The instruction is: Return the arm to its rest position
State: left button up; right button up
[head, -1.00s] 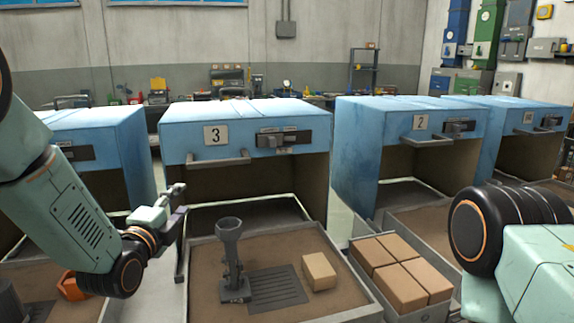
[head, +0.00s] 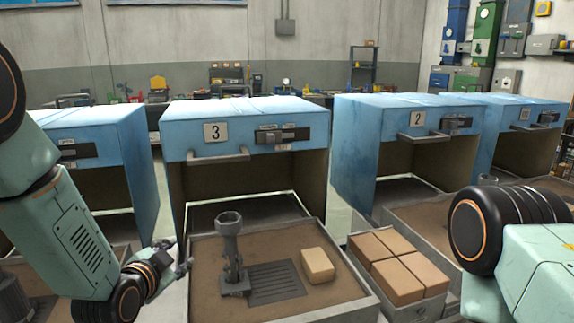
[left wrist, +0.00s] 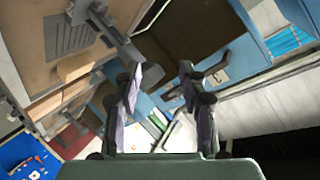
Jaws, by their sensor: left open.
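My left arm comes in from the left of the head view. Its gripper (head: 181,262) is beside the left edge of the tray in front of oven 3 and holds nothing that I can see. In the left wrist view my gripper (left wrist: 160,73) shows two dark fingers spread apart with nothing between them. Only links of my right arm show at the right of the head view. My right gripper is out of view.
Blue oven 3 (head: 242,141) stands open, its tray (head: 208,308) pulled out with a dark stand (head: 229,255) and a tan block (head: 317,265). Blue oven 2 (head: 410,112) is to its right. A bin (head: 425,310) holds several brown boxes (head: 398,262).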

pick_arm(q)
jog(key=s+f+n+g, duration=0.7)
jog(key=s+f, duration=1)
jog(key=s+f+n+g, duration=0.1)
jog(key=s+f+g, duration=0.2)
jog(key=s, duration=0.9)
jog(key=s+f+n+g+y, duration=0.1)
jog(key=s+f+g, duration=0.2)
jog(key=s, duration=0.9)
notch_tip(320, 180, down, 3)
jog(key=shift+s+d+r+n+g, duration=0.2)
jog(key=shift+s+d+n+g, duration=0.05)
jog(key=shift+d+n+g, duration=0.2)
